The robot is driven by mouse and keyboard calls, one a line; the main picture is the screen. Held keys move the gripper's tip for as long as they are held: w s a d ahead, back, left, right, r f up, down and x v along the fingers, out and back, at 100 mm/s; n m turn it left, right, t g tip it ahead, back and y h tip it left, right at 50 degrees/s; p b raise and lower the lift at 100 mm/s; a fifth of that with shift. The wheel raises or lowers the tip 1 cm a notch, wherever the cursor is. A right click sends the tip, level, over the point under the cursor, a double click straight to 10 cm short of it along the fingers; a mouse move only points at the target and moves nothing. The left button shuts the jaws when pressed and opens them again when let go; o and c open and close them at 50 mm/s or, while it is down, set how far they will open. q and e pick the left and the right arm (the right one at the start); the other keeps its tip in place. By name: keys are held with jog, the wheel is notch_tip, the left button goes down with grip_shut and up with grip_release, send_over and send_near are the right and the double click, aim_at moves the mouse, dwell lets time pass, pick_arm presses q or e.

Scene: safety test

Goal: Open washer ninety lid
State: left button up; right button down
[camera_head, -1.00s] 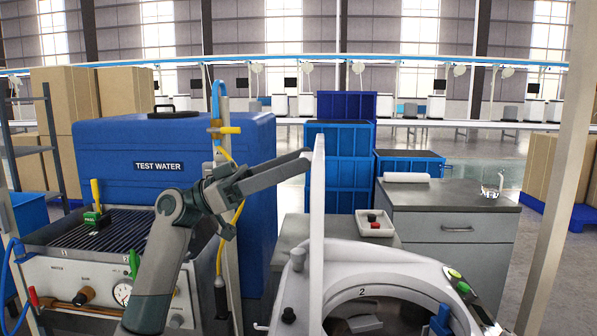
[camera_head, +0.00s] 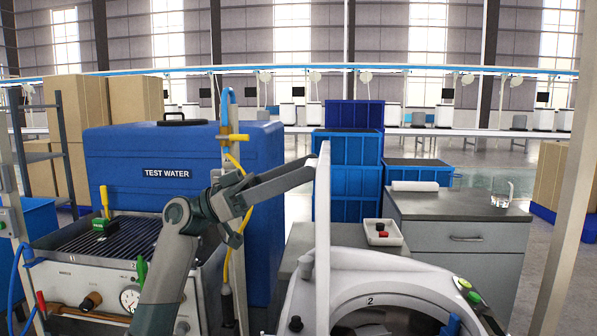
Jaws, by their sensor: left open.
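The white washer (camera_head: 390,262) stands at the bottom right, with a "2" by its round opening. Its white lid (camera_head: 323,235) stands upright, seen nearly edge-on, so the opening is uncovered. My left gripper (camera_head: 314,160) is at the upper left side of the lid, with its fingers reaching the lid's top edge. It is open. I cannot tell whether the fingers touch the lid. My right gripper is not in view.
A blue "TEST WATER" tank (camera_head: 120,150) and a ribbed-top bench unit (camera_head: 85,285) stand at the left. A grey cabinet (camera_head: 450,260) and a small tray (camera_head: 385,240) with buttons are behind the washer. Blue crates (camera_head: 348,190) stand farther back. A pale post (camera_head: 565,200) rises at the right.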

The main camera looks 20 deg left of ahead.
pick_arm(q)
jog(key=shift+a+f, duration=0.1)
jog(key=shift+a, duration=0.05)
jog(key=b+v, duration=0.3)
jog(key=v, duration=1.4)
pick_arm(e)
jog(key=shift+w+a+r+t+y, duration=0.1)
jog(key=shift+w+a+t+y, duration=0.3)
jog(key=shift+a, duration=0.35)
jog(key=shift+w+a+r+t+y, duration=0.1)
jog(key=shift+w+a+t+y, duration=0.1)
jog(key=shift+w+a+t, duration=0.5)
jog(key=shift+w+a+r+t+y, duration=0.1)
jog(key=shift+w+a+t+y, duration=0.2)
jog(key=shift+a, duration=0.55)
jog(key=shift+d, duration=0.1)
pick_arm(q)
jog(key=shift+a, duration=0.1)
